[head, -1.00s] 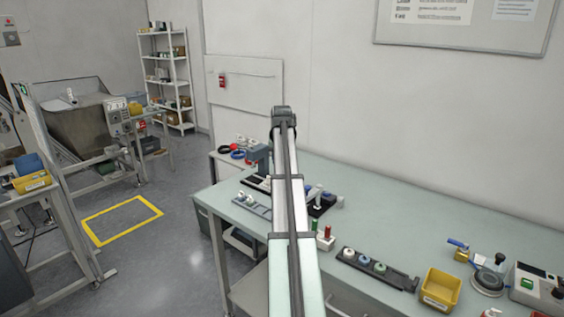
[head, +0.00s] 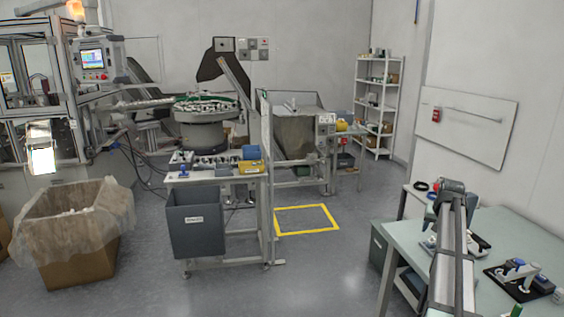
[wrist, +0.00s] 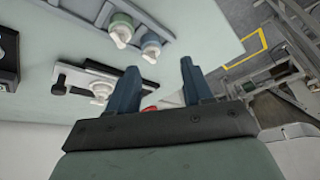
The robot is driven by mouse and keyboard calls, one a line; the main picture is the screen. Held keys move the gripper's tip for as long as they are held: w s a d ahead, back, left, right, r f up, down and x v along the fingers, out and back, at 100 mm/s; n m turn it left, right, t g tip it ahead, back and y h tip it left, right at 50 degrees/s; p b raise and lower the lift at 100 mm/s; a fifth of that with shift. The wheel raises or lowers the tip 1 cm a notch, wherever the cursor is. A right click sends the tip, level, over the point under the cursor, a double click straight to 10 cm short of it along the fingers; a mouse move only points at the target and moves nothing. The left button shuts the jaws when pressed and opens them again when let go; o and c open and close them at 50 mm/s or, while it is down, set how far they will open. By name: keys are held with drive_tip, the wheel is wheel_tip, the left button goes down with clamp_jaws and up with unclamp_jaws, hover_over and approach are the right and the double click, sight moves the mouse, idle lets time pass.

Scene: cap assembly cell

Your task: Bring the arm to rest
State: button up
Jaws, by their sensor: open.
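My gripper shows in the wrist view (wrist: 157,88) with its two dark blue-grey fingers apart and nothing between them. It is over the edge region of the pale green workbench (wrist: 210,25). In the head view my arm reaches up over the same workbench (head: 405,236) at the lower right, and the fingertips cannot be made out there. Below the gripper in the wrist view, a white fitting on a black and white fixture (wrist: 95,85) sits on the bench, apart from the fingers. A grey rack (wrist: 105,14) with capped pieces lies beyond it.
A black fixture plate (head: 515,283) with parts stands on the bench at right. To the left are a grey bin (head: 195,222) on a trolley, a cardboard box (head: 75,245) with a liner, and machines. The floor around the yellow outlined square (head: 306,219) is clear.

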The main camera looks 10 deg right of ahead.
drive_tip(key=w+a+f+n+y, duration=0.1)
drive_tip(key=w+a+f, duration=0.2)
drive_tip(key=a+f, duration=0.5)
drive_tip(key=w+a+f+n+t+y, duration=0.1)
drive_tip(key=w+a+f+n, duration=0.3)
drive_tip(key=a, duration=0.8)
drive_tip(key=w+a+f+m+y, duration=0.1)
drive_tip(key=a+f, duration=0.6)
drive_tip(key=a, duration=0.3)
drive_tip(key=s+a+f+n+g, duration=0.1)
drive_tip(key=s+a+f, duration=0.3)
drive_tip(key=a+f, duration=0.4)
drive_tip(key=s+a+f+n+g, duration=0.1)
drive_tip(key=s+a+f+g, duration=0.3)
drive_tip(key=s+f, duration=0.7)
drive_tip(key=s+a+f+g, duration=0.2)
drive_tip(key=s+a+f, duration=0.4)
drive_tip(key=s+f, duration=0.55)
drive_tip(key=s+a+f+g, duration=0.2)
drive_tip(key=s, duration=1.2)
drive_tip(key=s+a+f+n+g, duration=0.1)
drive_tip(key=s+a+f+g, duration=0.1)
drive_tip(key=s, duration=1.3)
drive_tip(key=shift+s+f+n+g+h, duration=0.2)
drive_tip(key=shift+n+g+h, duration=0.1)
drive_tip(key=shift+g+h, duration=0.15)
